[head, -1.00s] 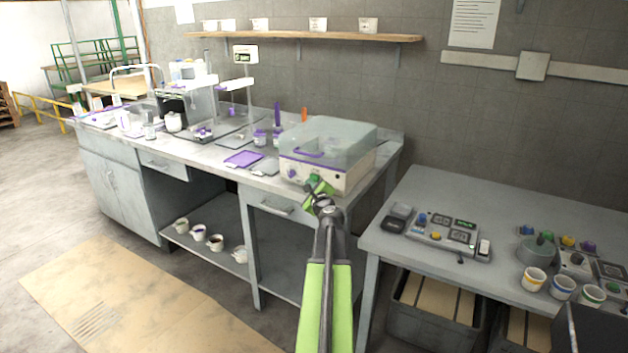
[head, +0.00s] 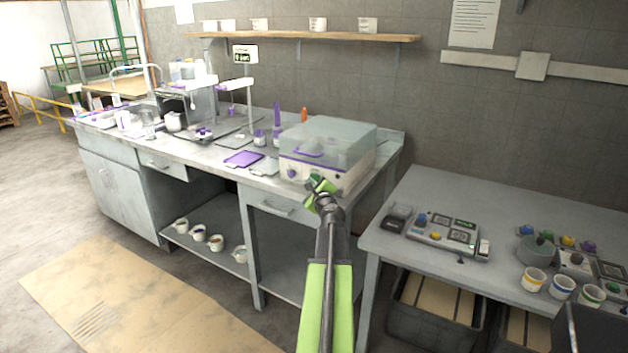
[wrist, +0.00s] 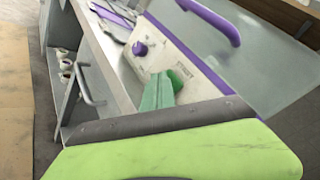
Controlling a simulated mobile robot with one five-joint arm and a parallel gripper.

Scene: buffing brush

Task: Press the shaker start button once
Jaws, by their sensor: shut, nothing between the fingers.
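The shaker (head: 328,152) is a pale box with a clear lid and purple trim at the right end of the long bench. Its front panel has a purple knob (head: 292,173), also seen in the wrist view (wrist: 140,48). A green round button (wrist: 177,78) sits on the panel to the right of the knob. My gripper (head: 316,184) is shut and empty, in front of the panel's lower part. In the wrist view its green fingertips (wrist: 158,90) overlap the button's left edge. I cannot tell whether they touch it. In the head view the gripper mostly hides the button.
A purple handle (wrist: 215,20) sticks out from the lid above the panel. A drawer handle (wrist: 88,85) projects from the bench front below. A second table (head: 400,252) with a control box (head: 440,233) and several cups stands at the right. Floor in front is clear.

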